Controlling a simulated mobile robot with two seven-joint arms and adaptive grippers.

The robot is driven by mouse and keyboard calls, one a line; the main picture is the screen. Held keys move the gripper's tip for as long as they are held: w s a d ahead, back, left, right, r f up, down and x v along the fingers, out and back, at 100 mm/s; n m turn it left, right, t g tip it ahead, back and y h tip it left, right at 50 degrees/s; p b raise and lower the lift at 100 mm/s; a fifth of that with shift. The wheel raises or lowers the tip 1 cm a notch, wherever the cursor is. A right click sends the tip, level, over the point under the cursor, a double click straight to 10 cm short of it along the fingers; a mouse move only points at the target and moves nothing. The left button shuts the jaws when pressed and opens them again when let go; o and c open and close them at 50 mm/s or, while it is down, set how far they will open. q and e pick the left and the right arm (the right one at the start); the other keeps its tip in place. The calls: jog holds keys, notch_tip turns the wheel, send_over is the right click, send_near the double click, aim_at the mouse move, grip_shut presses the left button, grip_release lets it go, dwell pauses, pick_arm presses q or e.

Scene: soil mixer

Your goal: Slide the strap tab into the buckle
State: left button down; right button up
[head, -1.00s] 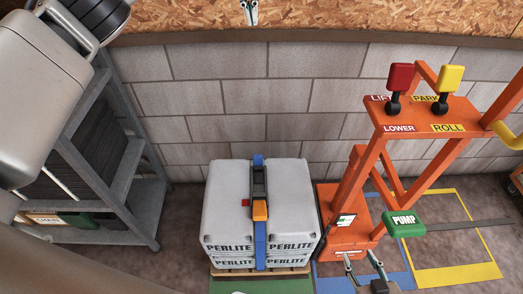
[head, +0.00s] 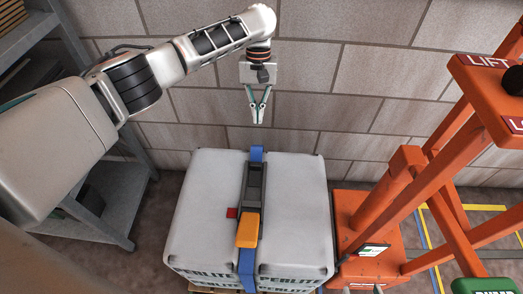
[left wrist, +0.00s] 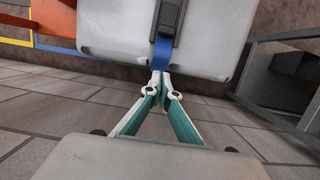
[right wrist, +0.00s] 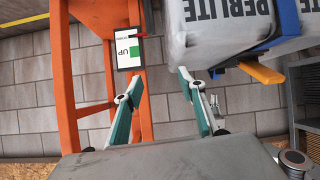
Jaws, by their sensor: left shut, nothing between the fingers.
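A dark grey buckle (head: 254,185) lies on top of a white wrapped PERLITE stack (head: 205,210), along a blue strap (head: 246,268). An orange piece (head: 248,230) sits at its near end and a small red piece (head: 232,212) at its left side. I cannot tell which part is the strap tab. My left gripper (head: 258,122) is shut and empty, pointing down above the stack's far edge. In the left wrist view its tips (left wrist: 160,75) appear in front of the strap (left wrist: 161,52). My right gripper (right wrist: 159,78) is open and empty, between the orange frame and the stack.
An orange lever frame (head: 415,185) stands close on the right of the stack. A grey shelf (head: 112,205) stands on the left. A block wall (head: 345,90) rises behind. There is only a narrow gap between stack and frame.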

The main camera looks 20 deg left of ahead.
aim_at(257, 156)
pick_arm(q)
jog(key=shift+f, duration=0.3)
jog(key=shift+s, duration=0.1)
jog(key=b+x, duration=0.4)
jog(key=x, duration=0.7)
jog(key=shift+s+f, duration=0.15)
jog(key=shift+f, duration=0.2)
jog(key=shift+s+d+r, duration=0.1)
jog(key=shift+s+r, duration=0.1)
jog(key=shift+r, duration=0.3)
jog(key=shift+s+d+r, duration=0.1)
jog(key=shift+s, duration=0.3)
jog(key=shift+s+d+r, duration=0.1)
jog(key=shift+s+r, duration=0.05)
jog(key=shift+s, duration=0.25)
jog(key=shift+s+d, duration=0.2)
jog(key=shift+s, duration=0.5)
pick_arm(e)
jog(key=shift+m+t+y, duration=0.5)
jog(key=shift+m, duration=0.2)
jog(key=a, duration=0.1)
jog(key=w+a+r, duration=0.1)
jog(key=a+r, duration=0.1)
jog(key=shift+w+a+r, duration=0.1)
jog(key=shift+w+r, duration=0.05)
jog(key=shift+w, duration=0.15)
